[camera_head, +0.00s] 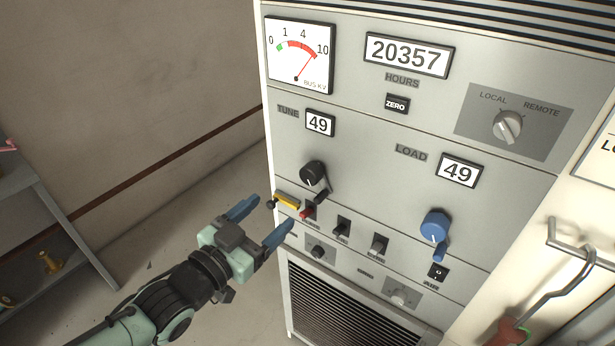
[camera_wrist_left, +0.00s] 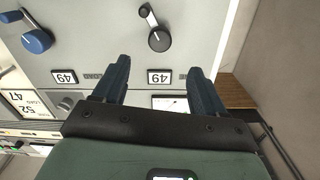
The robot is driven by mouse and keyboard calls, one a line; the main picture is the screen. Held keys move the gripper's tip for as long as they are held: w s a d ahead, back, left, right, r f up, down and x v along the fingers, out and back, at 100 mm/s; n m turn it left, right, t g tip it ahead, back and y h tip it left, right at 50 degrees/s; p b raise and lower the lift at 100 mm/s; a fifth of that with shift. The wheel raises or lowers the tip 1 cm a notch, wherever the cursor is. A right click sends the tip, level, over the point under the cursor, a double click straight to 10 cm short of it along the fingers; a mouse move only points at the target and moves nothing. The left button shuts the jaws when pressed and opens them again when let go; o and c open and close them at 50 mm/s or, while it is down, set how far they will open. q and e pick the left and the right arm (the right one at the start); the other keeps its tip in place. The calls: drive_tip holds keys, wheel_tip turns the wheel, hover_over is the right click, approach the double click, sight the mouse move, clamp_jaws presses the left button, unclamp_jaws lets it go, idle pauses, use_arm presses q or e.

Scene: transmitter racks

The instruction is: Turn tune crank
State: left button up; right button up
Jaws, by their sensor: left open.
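The tune crank (camera_head: 313,172) is a black round knob with a small black handle, below the TUNE counter (camera_head: 320,123) that reads 49. In the head view its handle points down and slightly right. In the left wrist view the crank (camera_wrist_left: 159,40) lies beyond and between the two fingertips, its handle toward the top edge. My left gripper (camera_head: 262,219) is open and empty, in front of the panel, left of and below the crank, apart from it. The right gripper is not in view.
A blue load crank (camera_head: 435,225) sits right of the tune crank under a counter (camera_head: 460,171) reading 49. A yellow switch (camera_head: 287,200), a red switch (camera_head: 307,212) and black switches line the panel below. A shelf (camera_head: 40,215) stands far left. A hook (camera_head: 575,270) hangs at right.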

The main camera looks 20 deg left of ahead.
sight(307, 177)
use_arm(q)
drive_tip(key=x, duration=0.4)
drive_tip(key=p+x, duration=0.1)
drive_tip(key=x, duration=0.8)
drive_tip(key=shift+w+d+r, duration=0.1)
drive_tip(key=shift+r, duration=0.25)
drive_tip(key=shift+c, duration=0.3)
drive_tip(key=c, duration=1)
